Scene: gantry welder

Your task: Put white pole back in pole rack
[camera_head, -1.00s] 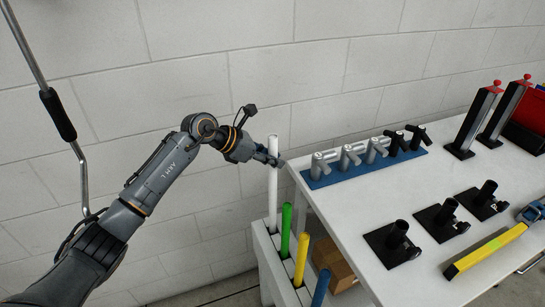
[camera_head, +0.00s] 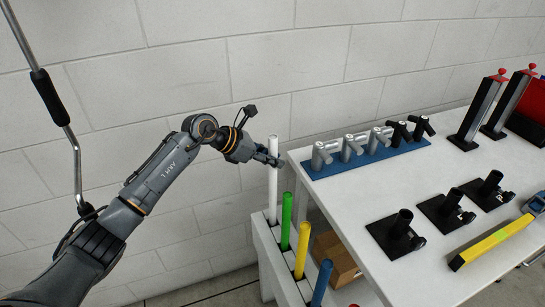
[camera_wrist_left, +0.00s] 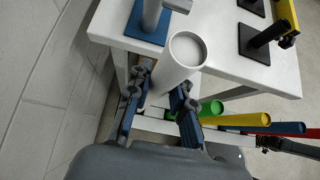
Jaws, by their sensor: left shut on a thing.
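The white pole (camera_head: 272,178) stands upright at the back end of the white pole rack (camera_head: 263,237), beside the table's left corner. Its lower end reaches into the rear slot; how deep it sits is hidden. My left gripper (camera_head: 271,159) is shut around the pole a little below its top. In the left wrist view the pole (camera_wrist_left: 178,70) shows its round top between the two fingers (camera_wrist_left: 160,95). A green pole (camera_head: 286,217), a yellow pole (camera_head: 301,250) and a blue pole (camera_head: 321,283) stand in the rack's other slots. My right gripper is out of view.
The table (camera_head: 345,205) stands right of the rack, its corner close to my left gripper. It carries a blue base (camera_head: 335,168) with several clamps, black holders (camera_head: 397,235) and a yellow bar (camera_head: 490,243). A cardboard box (camera_head: 338,258) sits below. The wall is close behind.

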